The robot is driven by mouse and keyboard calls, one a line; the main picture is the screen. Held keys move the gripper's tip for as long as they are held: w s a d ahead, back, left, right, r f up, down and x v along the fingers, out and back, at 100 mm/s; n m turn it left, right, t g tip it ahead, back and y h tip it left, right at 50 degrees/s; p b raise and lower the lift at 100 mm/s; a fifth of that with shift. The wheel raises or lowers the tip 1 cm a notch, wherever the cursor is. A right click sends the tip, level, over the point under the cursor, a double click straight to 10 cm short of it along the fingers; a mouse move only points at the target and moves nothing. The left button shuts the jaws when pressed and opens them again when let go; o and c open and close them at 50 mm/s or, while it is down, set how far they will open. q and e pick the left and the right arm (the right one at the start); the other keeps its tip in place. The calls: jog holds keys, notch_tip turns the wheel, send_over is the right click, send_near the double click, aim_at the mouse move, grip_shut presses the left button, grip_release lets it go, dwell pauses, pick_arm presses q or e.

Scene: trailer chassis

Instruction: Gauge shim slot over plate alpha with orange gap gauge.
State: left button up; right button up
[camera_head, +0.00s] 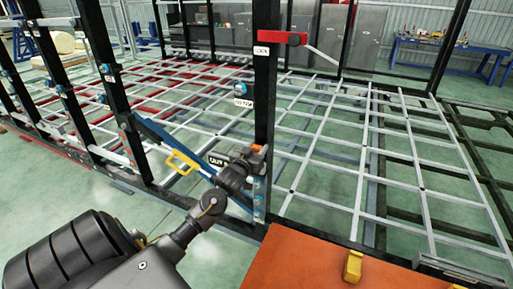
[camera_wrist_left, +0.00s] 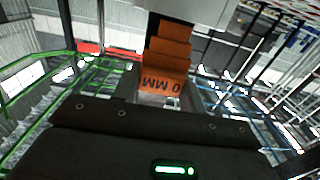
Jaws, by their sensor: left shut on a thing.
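My left gripper (camera_head: 254,160) is shut on the orange gap gauge and holds it against or very close to the black post (camera_head: 266,115). Only a small orange part of the gauge (camera_head: 259,148) shows in the head view. In the left wrist view the gauge (camera_wrist_left: 166,65) is a stepped orange block with black lettering, reaching up from the jaws toward a pale surface. A light blue-grey plate (camera_head: 260,188) sits on the post just below the gripper. I cannot make out the shim slot or how far the gauge enters it. My right gripper is not in view.
A red lever (camera_head: 283,38) is higher on the post. An orange surface (camera_head: 310,262) with a yellow block (camera_head: 353,266) lies in front. A pale lattice frame (camera_head: 390,150) spreads right.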

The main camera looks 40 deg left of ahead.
aim_at(261, 132)
pick_arm(q)
jog(key=shift+p, duration=0.85)
dwell(1.5)
jog(key=shift+f+b, duration=0.7)
jog(key=shift+f, duration=0.8)
dwell(0.5)
jog(key=shift+r, duration=0.15)
dwell(0.9)
jog(key=shift+r+p, duration=3.9)
